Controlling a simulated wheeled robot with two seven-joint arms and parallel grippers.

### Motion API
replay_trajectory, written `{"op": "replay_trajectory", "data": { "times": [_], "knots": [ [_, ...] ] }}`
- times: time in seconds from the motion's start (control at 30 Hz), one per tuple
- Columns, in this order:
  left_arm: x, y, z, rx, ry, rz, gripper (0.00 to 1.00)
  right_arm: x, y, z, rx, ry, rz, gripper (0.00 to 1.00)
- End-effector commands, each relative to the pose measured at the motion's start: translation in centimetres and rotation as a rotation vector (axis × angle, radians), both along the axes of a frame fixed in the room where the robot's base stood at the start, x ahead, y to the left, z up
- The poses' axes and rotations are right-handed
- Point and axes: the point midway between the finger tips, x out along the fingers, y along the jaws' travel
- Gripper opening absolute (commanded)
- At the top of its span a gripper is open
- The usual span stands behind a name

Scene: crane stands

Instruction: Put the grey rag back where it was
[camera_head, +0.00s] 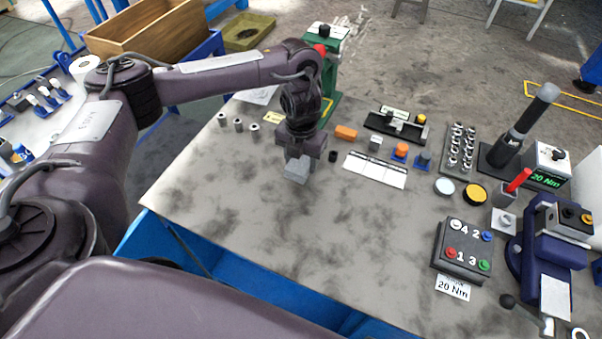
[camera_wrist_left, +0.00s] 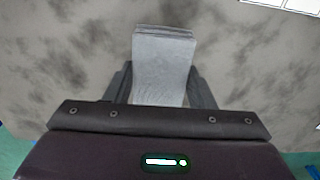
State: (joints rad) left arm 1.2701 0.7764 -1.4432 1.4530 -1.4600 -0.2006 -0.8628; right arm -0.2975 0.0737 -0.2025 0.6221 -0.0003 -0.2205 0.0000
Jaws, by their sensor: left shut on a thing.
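The grey rag (camera_head: 297,169) is a small folded cloth below my left gripper (camera_head: 301,158), over the left-middle part of the workbench (camera_head: 230,205). In the left wrist view the rag (camera_wrist_left: 163,62) sticks out from between the two dark fingers of my left gripper (camera_wrist_left: 161,88), which is shut on it. I cannot tell whether the rag touches the bench top. My right gripper is in neither view.
Near the rag are a small black cylinder (camera_head: 333,156), an orange block (camera_head: 346,132) and a white marked plate (camera_head: 376,170). The button box (camera_head: 463,250) and a blue vise (camera_head: 548,240) stand at the right. The front-middle bench top is clear.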

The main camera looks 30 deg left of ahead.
Motion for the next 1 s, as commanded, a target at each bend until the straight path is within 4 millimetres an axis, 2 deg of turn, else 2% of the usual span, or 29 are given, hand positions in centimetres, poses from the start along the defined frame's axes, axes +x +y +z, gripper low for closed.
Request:
{"op": "replay_trajectory", "data": {
  "times": [0.3,0.73,0.77,0.9,1.0],
  "knots": [
    [0.0,0.0,-3.9,-0.001,0.001,0.001,0.25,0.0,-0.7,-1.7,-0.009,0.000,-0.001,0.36],
    [0.0,0.0,-4.4,0.000,0.000,0.000,0.25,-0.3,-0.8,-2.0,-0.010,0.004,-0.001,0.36],
    [0.0,0.0,-4.4,0.000,0.000,0.000,0.52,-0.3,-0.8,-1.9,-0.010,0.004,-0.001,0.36],
    [0.0,0.0,-4.3,0.000,0.000,0.000,0.70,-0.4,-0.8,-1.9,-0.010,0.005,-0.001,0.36],
    [0.0,0.0,-4.3,0.000,0.000,0.000,0.71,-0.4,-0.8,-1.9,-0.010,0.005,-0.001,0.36]
  ]
}}
